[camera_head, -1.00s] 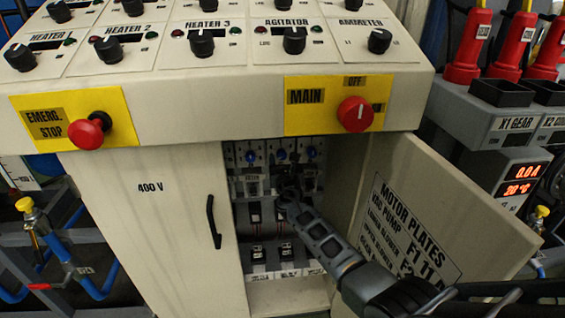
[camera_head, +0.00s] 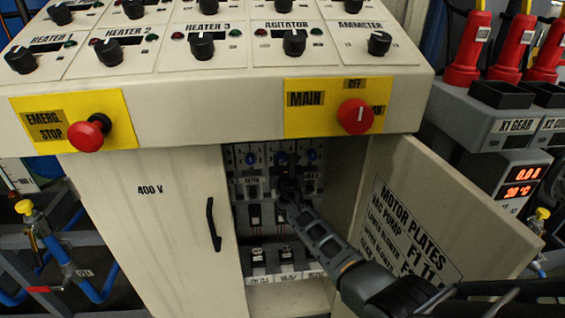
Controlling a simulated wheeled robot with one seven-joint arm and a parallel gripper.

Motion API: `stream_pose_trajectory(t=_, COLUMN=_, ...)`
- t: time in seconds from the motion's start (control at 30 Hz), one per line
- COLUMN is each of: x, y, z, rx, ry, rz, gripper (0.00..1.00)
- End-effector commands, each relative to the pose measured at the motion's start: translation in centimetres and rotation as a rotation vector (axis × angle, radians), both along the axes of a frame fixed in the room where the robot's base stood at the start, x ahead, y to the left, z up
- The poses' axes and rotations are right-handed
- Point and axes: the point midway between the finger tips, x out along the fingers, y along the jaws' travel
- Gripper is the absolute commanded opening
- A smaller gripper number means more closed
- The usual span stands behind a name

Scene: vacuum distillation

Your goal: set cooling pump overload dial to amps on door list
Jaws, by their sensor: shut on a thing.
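The 400 V cabinet (camera_head: 150,235) stands with its right door (camera_head: 440,200) swung open. The door's inside carries the motor plates list (camera_head: 410,232); its upper lines read in part, the lower ones are hidden behind my arm. My gripper (camera_head: 288,178) reaches into the cabinet at the middle unit of this row. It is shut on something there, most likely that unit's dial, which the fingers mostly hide.
Contactors (camera_head: 257,216) and lower relays (camera_head: 258,256) sit below the dials. The overhanging panel carries the red main switch (camera_head: 356,116) and emergency stop (camera_head: 89,132). The open door stands close to the right of my arm.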

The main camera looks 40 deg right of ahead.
Motion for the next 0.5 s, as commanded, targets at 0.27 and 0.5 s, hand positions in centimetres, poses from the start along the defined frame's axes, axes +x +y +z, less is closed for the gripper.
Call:
stream_pose_trajectory(t=0.27, x=-0.02, y=-0.01, z=-0.13, rx=0.033, ry=-0.022, rz=-0.001, gripper=0.03)
stream_pose_trajectory(t=0.5, x=-0.01, y=0.00, z=-0.30, rx=0.146, ry=-0.100, rz=0.000, gripper=0.03)
